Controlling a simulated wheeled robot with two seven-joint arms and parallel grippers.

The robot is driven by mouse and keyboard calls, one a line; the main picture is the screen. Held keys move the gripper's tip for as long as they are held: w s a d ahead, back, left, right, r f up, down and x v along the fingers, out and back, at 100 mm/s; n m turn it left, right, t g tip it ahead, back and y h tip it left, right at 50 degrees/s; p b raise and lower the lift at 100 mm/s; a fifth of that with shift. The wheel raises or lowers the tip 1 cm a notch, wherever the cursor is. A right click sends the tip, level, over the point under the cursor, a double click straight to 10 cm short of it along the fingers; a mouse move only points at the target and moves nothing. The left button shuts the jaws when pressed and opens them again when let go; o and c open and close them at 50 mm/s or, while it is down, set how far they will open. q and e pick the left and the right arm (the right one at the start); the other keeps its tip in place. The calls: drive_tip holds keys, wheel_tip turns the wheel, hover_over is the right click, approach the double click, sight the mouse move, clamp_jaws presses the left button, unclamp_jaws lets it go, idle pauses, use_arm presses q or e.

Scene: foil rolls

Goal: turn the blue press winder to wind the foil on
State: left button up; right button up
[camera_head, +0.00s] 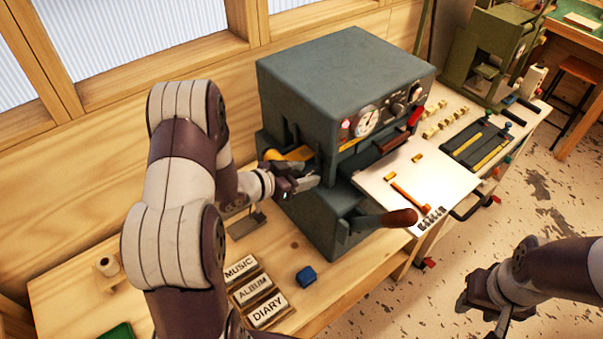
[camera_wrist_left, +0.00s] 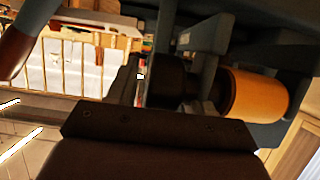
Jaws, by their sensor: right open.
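The blue-grey press (camera_head: 330,85) stands on the wooden bench, with a gold foil roll (camera_head: 297,154) partly hidden on its left side. My left gripper (camera_head: 303,181) is at that side, just below the roll. In the left wrist view, the gold roll (camera_wrist_left: 258,95) is right of the fingers. A dark round winder knob (camera_wrist_left: 166,80) lies between the fingers, which look shut on it, one at each side. The knob is hidden in the head view. My right gripper (camera_head: 482,316) is open and empty, low at the right, away from the press.
A brown-handled lever (camera_head: 385,220) sticks out at the press's front. A green machine (camera_head: 490,45) stands at the back right.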

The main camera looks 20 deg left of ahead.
use_arm(q)
drive_tip(key=shift+s, duration=0.1)
drive_tip(key=shift+s+a+r, duration=0.1)
drive_tip(key=shift+s+a, duration=0.15)
drive_tip(key=shift+s, duration=0.05)
drive_tip(key=b+v, duration=0.2)
drive_tip(key=v, duration=0.9)
drive_tip(key=shift+s+a+r, duration=0.15)
drive_tip(key=shift+s+r, duration=0.1)
drive_tip(key=shift+s, duration=0.05)
